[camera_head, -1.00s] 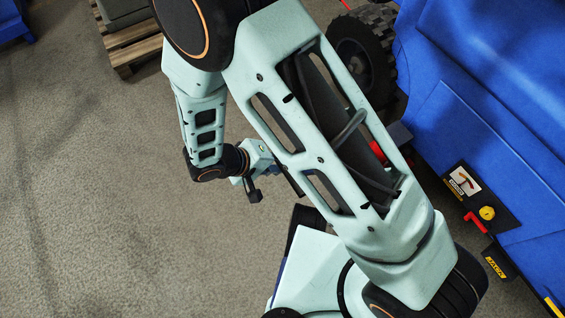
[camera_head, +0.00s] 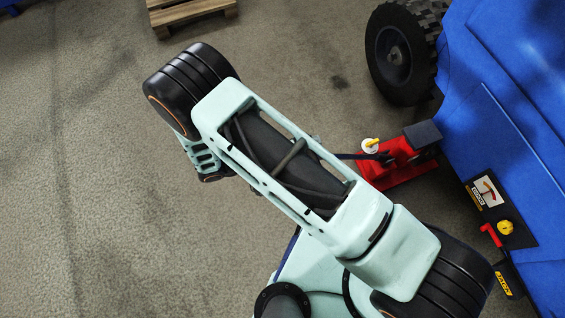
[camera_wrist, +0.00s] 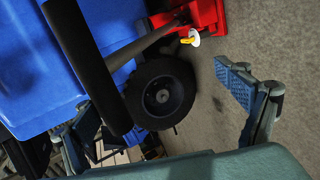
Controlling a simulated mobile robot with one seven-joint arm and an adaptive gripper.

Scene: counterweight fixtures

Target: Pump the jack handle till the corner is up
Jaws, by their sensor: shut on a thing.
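The red floor jack (camera_head: 400,160) stands beside the blue machine (camera_head: 510,130), below its black wheel (camera_head: 398,52). A white and yellow knob (camera_head: 370,145) sits on it. In the wrist view the jack (camera_wrist: 207,14) is at the top, and a dark rod runs from it to a thick black bar grip (camera_wrist: 85,62), the jack handle. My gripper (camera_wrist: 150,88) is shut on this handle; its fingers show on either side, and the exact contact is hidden. In the head view my arm hides the gripper and most of the handle.
A wooden pallet (camera_head: 190,12) lies at the top. The floor (camera_head: 110,200) to the left is clear.

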